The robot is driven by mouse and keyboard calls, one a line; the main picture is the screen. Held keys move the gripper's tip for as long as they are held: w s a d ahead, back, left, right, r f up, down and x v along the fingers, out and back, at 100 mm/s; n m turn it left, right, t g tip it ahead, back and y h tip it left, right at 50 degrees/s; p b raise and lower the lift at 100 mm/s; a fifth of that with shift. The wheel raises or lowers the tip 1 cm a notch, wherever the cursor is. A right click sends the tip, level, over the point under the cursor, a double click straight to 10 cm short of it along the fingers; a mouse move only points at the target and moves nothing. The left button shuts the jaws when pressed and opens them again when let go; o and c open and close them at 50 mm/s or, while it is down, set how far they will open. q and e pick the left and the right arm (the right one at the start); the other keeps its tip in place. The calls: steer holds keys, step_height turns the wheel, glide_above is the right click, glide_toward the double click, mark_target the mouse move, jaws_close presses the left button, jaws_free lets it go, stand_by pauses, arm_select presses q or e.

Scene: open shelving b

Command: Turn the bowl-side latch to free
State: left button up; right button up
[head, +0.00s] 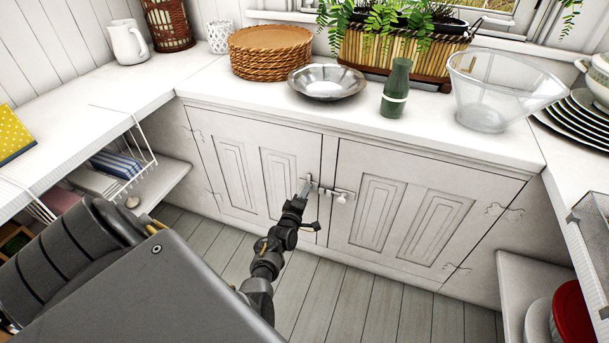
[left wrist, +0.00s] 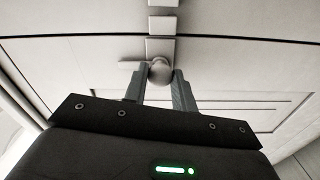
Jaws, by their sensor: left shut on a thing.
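A small metal latch (head: 316,187) sits near the top of the seam between the two white cabinet doors, below the shiny metal bowl (head: 328,83). My left gripper (head: 303,190) reaches its left part from below and partly covers it. In the left wrist view, the two fingers of my left gripper (left wrist: 158,78) are on either side of the latch's round knob (left wrist: 160,70), shut on it. A short tab (left wrist: 130,64) sticks out to the left of the knob there. Metal plates (left wrist: 160,47) line up beyond the knob. My right gripper is not in view.
The white counter (head: 430,135) above the doors holds a green bottle (head: 396,90), a glass bowl (head: 490,100), woven mats (head: 268,55) and a planter. Open shelves flank the cabinet on both sides. The plank floor (head: 350,300) before the doors is clear.

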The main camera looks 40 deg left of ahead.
arm_select(q)
steer(key=o, duration=1)
steer(key=p+v, duration=0.2)
steer(key=v, duration=0.8)
steer(key=shift+s+d, duration=0.2)
steer(key=shift+s, duration=0.15)
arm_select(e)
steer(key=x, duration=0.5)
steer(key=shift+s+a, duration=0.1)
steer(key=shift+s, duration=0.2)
